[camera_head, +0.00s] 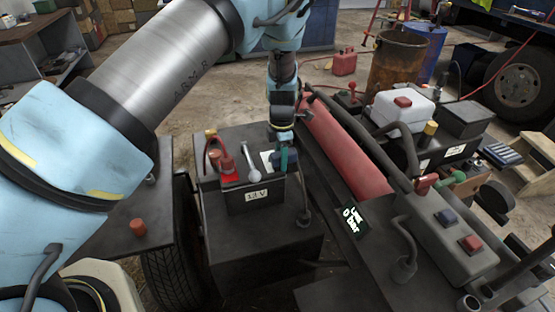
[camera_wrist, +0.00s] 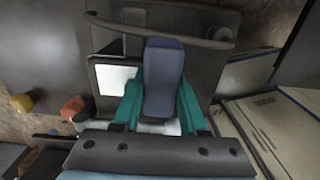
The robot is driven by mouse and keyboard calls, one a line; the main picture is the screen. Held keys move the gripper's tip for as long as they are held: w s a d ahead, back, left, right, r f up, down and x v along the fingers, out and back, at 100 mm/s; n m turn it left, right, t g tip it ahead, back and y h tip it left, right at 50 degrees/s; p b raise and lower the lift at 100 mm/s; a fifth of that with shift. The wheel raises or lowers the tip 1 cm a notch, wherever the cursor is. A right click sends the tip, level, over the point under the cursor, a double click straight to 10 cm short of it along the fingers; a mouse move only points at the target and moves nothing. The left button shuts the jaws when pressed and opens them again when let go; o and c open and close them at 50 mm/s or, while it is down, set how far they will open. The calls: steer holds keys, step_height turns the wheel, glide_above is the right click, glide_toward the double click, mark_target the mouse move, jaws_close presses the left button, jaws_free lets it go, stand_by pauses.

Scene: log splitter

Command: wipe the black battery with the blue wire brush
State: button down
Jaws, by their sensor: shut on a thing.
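The black battery (camera_head: 266,204) with a 12 V label on its front sits on a dark metal box. A red clamp and a silver, ball-ended tool lie on its top. My gripper (camera_head: 286,160) points down over the battery's right side. In the wrist view, my teal fingers (camera_wrist: 161,112) are shut on a blue block, which looks like the wire brush (camera_wrist: 163,75). The battery's dark top with a white label (camera_wrist: 114,79) shows below and left of the brush. The bristles are hidden, and I cannot tell whether they touch the battery.
A red cylinder (camera_head: 343,148) runs close along the battery's right. A black cable (camera_head: 303,195) hangs at its right front. A small orange cap (camera_head: 138,226) stands on the fender at left. A white tank (camera_head: 403,108) and a rusty barrel (camera_head: 397,66) are farther right.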

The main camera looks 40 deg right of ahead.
steer(key=shift+s+d, duration=0.1)
steer(key=shift+d, duration=0.1)
steer(key=shift+r+p, duration=0.85)
steer(key=shift+r, duration=2.65)
